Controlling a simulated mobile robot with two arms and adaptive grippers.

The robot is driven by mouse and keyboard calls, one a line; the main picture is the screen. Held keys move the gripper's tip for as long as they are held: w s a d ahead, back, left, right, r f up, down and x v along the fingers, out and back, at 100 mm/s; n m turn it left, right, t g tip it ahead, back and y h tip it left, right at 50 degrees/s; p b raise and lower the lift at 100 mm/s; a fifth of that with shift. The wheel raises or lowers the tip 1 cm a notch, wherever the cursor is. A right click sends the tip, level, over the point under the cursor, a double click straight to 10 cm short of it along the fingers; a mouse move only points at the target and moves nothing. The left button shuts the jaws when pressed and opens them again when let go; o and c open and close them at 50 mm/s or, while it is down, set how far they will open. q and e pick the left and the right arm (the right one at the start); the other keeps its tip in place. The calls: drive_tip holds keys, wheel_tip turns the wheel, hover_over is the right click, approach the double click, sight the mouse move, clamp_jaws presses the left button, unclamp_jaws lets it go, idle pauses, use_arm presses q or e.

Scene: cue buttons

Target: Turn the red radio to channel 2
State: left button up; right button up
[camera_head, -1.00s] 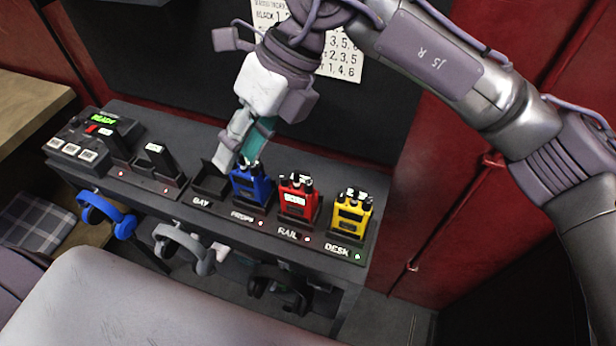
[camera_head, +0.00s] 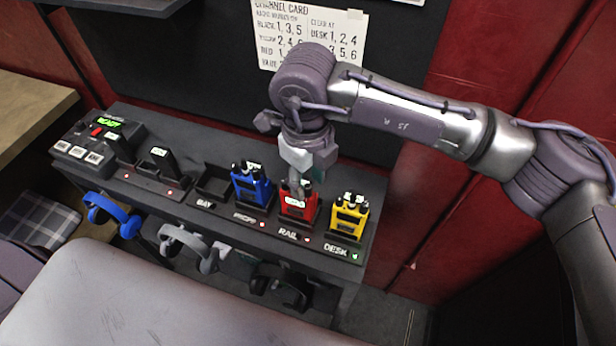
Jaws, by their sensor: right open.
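The red radio (camera_head: 297,210) stands upright in the charger slot labelled RAIL, between the blue radio (camera_head: 251,188) and the yellow radio (camera_head: 347,217). A small pale display shows on its front; the number on it is too small to read. My right gripper (camera_head: 298,190) points down at the top of the red radio and covers part of its top. The gripper is open; whether its fingers touch a knob cannot be told. My left gripper is not in view.
The BAY slot (camera_head: 213,184) is empty. Headphones (camera_head: 186,246) hang along the front edge. A channel card (camera_head: 290,35) is on the back wall.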

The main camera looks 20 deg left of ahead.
drive_tip(key=shift+f, duration=0.85)
clamp_jaws()
drive_tip(key=n+b, duration=0.1)
drive_tip(key=b, duration=0.2)
drive_tip(key=n+b, duration=0.1)
drive_tip(key=b, duration=0.2)
drive_tip(key=shift+f+n, duration=0.35)
drive_tip(key=shift+n, duration=0.05)
drive_tip(key=shift+r+n+b, duration=0.25)
drive_tip(key=shift+n+b, duration=0.15)
drive_tip(key=shift+b, duration=0.3)
drive_tip(key=shift+r, duration=0.1)
unclamp_jaws()
